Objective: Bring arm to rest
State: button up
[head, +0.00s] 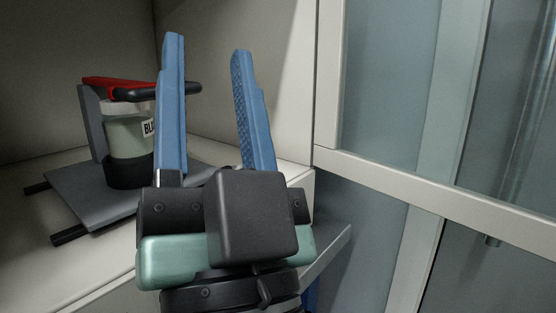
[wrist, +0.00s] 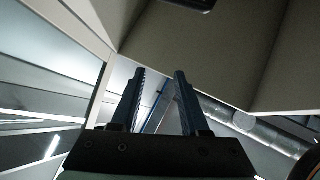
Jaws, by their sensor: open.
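My gripper (head: 208,58) is in the middle of the head view, with its two blue fingers pointing up and spread apart. Nothing is between them. In the wrist view the same open fingers (wrist: 159,73) point up toward the ceiling, with empty space between them. The left finger overlaps part of a device on the shelf in the head view; I cannot tell whether they touch.
A device with a grey base (head: 95,195), a labelled pale green container (head: 128,135) and a red-and-black lever (head: 125,88) stands on a pale shelf (head: 30,270). A framed glass panel (head: 400,90) is at right. A silver duct (wrist: 222,115) shows overhead.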

jog(key=d+r+h+p, duration=0.2)
jog(key=r+h+p, duration=0.1)
jog(key=r+p, duration=1.4)
jog(key=d+r+t+h+p, duration=0.1)
jog(key=r+h+p, duration=0.3)
jog(key=r+p, duration=1.3)
notch_tip(320, 180, up, 5)
jog(key=shift+s+d+f+n+p, duration=0.1)
jog(key=shift+s+d+n+p, duration=0.2)
jog(key=shift+d, duration=0.45)
jog(key=shift+w, duration=0.1)
jog(key=shift+c, duration=0.3)
jog(key=shift+c, duration=1.1)
